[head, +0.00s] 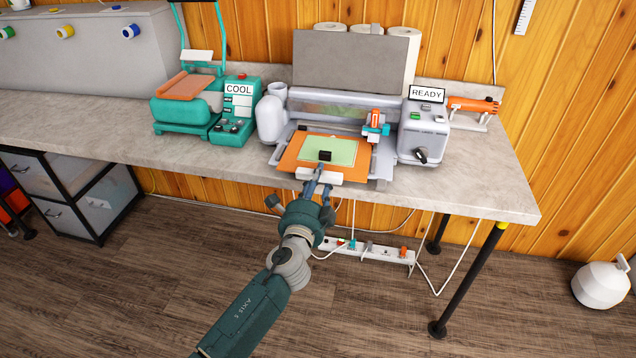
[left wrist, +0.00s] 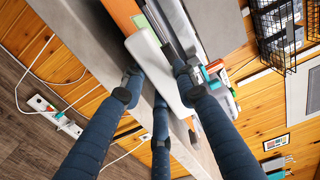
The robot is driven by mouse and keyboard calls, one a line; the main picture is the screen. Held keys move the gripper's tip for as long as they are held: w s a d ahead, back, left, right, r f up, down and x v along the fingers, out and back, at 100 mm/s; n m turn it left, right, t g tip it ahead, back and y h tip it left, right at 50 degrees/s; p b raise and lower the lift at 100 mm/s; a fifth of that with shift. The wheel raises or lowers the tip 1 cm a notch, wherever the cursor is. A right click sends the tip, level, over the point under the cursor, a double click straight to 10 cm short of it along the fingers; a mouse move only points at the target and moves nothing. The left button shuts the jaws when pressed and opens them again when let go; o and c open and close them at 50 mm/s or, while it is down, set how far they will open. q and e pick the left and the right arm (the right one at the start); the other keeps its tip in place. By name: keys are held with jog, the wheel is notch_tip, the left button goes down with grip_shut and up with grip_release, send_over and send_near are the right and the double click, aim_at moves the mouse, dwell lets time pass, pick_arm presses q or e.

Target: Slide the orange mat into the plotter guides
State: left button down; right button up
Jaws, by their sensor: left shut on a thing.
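The orange mat (head: 294,153) lies flat at the front of the plotter (head: 330,105), with a light green sheet (head: 341,150) and a small black block on it. A white grip bar (head: 331,177) runs along its front edge. My left gripper (head: 320,182) is shut on this white bar, which shows between its fingers in the left wrist view (left wrist: 155,68). The mat's far edge lies close to the plotter's front opening. I cannot tell whether its edges are inside the guides. My right gripper is not in view.
A teal heat press (head: 187,105) with a COOL sign stands at left. A grey control box (head: 423,132) with a READY sign stands right of the plotter. The bench (head: 490,180) is clear at its right front. A power strip (head: 365,250) hangs below.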

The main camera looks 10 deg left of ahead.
pick_arm(q)
jog(key=shift+f, duration=0.1)
jog(key=c, duration=1.3)
grip_release()
jog(key=shift+o, duration=0.2)
jog(key=shift+s, duration=0.2)
jog(key=s, duration=0.8)
jog(key=shift+s+a+p, duration=0.15)
jog(key=shift+s+p, duration=0.15)
jog(key=shift+s, duration=0.05)
dwell(0.6)
jog(key=shift+f, duration=0.15)
